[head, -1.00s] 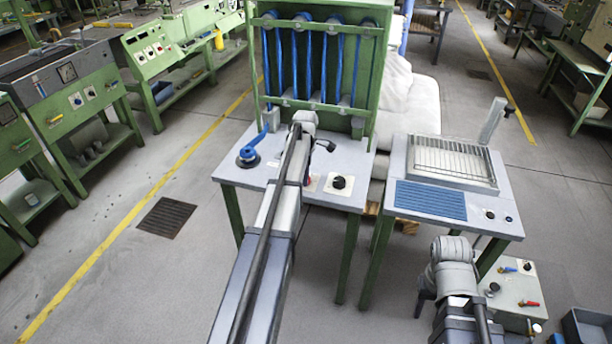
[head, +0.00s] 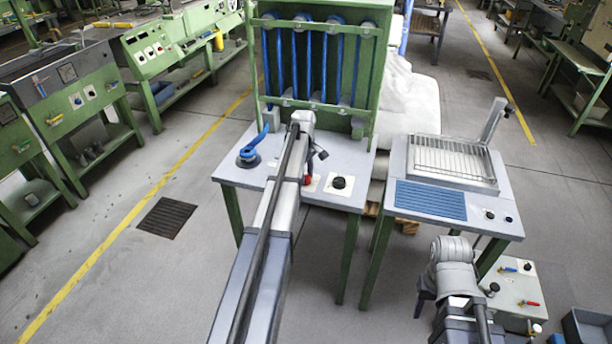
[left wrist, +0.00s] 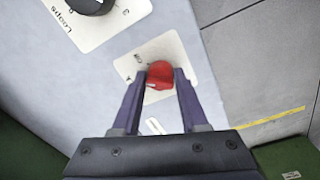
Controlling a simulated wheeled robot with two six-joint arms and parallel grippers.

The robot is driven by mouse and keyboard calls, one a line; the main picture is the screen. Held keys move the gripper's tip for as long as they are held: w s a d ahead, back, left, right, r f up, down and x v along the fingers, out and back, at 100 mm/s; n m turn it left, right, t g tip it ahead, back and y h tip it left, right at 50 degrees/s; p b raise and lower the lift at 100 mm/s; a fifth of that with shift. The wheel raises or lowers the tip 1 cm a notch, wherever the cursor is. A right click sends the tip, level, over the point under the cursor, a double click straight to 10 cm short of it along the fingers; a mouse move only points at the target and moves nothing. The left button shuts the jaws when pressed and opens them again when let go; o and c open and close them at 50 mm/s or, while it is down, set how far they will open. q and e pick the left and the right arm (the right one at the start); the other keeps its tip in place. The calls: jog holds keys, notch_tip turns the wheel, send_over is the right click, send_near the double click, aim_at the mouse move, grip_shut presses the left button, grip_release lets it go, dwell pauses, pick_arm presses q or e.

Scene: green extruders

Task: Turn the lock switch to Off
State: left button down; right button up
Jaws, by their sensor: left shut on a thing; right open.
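The red lock switch (left wrist: 160,73) sits on a pale label plate (left wrist: 179,52) on the grey bench top. In the left wrist view the two purple fingers of my left gripper (left wrist: 159,80) are shut on its sides. The label's lettering is mostly hidden or too small to read. In the head view a bit of the red switch (head: 308,181) shows beside my left arm, with my left gripper (head: 316,156) reaching down over it. My right gripper (head: 424,300) is open and empty at the lower right, mostly hidden by its own wrist.
A black knob (head: 338,183) on its own plate, marked "Loops" in the wrist view, is beside the red switch. A blue handle (head: 249,155) is on the bench's left. A green frame with blue tubes (head: 318,60) stands behind. A second table (head: 455,215) is right.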

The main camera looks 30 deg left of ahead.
pick_arm(q)
jog(key=m, duration=0.5)
jog(key=shift+s, duration=0.15)
dwell(0.4)
jog(key=shift+c, duration=2.3)
grip_release()
jog(key=shift+r, duration=0.15)
notch_tip(320, 180, up, 8)
jog(key=p, duration=0.8)
jog(key=shift+s+a+f, duration=0.1)
jog(key=shift+a+f, duration=0.05)
jog(key=shift+f, duration=0.05)
